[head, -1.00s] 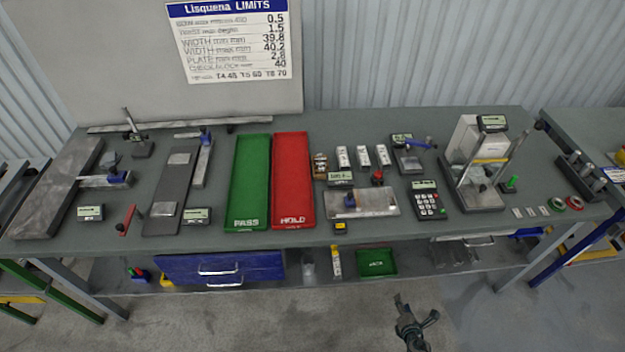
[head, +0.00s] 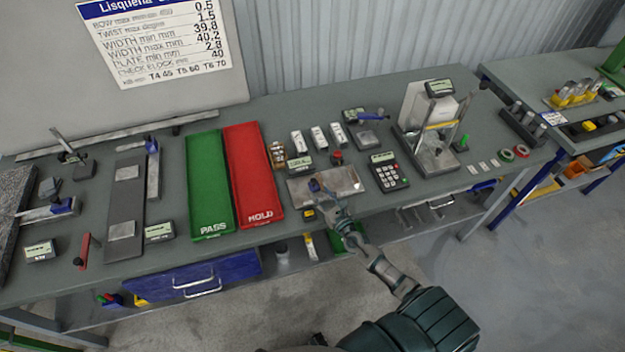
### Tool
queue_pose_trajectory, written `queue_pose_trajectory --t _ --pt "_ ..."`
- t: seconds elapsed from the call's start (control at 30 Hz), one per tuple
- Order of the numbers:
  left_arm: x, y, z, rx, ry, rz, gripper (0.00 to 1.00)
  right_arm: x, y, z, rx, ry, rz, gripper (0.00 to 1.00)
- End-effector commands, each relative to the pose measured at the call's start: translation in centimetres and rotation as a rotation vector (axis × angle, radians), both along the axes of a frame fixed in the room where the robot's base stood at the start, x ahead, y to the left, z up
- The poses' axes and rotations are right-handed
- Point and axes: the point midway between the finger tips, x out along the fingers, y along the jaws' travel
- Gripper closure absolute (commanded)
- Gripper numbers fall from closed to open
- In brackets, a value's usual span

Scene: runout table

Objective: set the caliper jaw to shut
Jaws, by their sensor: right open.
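A flat light-metal fixture (head: 342,184) lies near the front edge of the bench, with a small blue block (head: 314,185) on it. It may be the caliper, but I cannot tell for sure; other blue-handled metal gauges lie farther left. My right gripper (head: 326,207) is open at the front edge of this fixture, just below the blue block in the picture. I cannot tell whether it touches the block. It covers part of the fixture's front side. The jaw gap is too small to read. My left gripper is not in view.
A green PASS tray (head: 210,190) and a red HOLD tray (head: 252,175) lie left of the fixture. A keypad device (head: 388,172) stands close on its right, and a small red-topped item (head: 337,158) just behind. A press-like gauge (head: 430,130) stands farther right.

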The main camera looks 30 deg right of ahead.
Motion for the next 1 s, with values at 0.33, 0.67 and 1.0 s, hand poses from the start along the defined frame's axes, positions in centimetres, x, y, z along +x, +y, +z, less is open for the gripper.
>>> queue_pose_trajectory --t 0.33,0.67,1.0 --pt "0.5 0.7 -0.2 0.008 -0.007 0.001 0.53 5.8 -0.3 -0.1 0.002 0.0 -0.001 0.51" --pt "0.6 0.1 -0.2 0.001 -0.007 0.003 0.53 6.5 -0.2 -0.1 0.002 0.001 -0.001 0.51" --pt "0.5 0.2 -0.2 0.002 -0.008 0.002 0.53 6.5 -0.2 -0.1 0.001 0.001 0.0 1.0"
